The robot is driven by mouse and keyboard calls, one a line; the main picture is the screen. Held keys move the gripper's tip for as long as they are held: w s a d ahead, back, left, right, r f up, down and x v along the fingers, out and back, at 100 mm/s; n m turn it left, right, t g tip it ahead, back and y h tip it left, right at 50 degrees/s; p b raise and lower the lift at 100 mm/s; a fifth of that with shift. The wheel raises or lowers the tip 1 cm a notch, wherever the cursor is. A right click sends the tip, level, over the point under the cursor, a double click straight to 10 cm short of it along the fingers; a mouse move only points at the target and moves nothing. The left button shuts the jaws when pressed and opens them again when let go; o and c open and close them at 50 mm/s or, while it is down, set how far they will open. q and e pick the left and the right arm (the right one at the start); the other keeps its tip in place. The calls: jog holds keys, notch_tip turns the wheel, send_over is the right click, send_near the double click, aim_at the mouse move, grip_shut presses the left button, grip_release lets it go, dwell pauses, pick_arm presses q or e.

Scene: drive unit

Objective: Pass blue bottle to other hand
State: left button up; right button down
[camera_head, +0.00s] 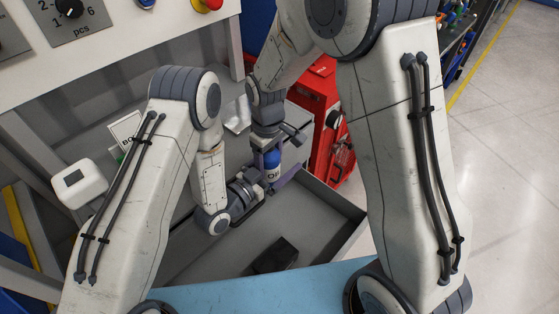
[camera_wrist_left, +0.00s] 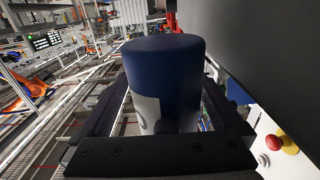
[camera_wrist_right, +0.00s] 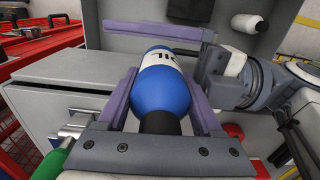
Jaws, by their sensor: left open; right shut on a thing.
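The blue bottle (camera_head: 272,160) with a white label is upright in the head view, partly covered by both grippers. My right gripper (camera_head: 268,146) comes from above and is shut on it. In the right wrist view the bottle (camera_wrist_right: 160,85) lies between the two purple fingers, its dark neck toward the palm. My left gripper (camera_head: 274,188) is open at the bottle's lower part. In the left wrist view the bottle's dark blue end (camera_wrist_left: 165,55) and white band stand between the open fingers. Whether these fingers touch it is hidden.
A grey tray-like surface (camera_head: 205,262) with raised edges lies beneath, holding a black block (camera_head: 275,255). A red tool cabinet (camera_head: 322,115) stands behind to the right. A white box-shaped device (camera_head: 79,184) is at left. Open floor lies at far right.

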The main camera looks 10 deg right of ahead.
pick_arm(q)
grip_shut()
pick_arm(e)
jog(key=shift+w, duration=0.1)
jog(key=shift+c, duration=0.5)
grip_release()
jog(key=shift+o, duration=0.5)
jog(key=shift+s, duration=0.2)
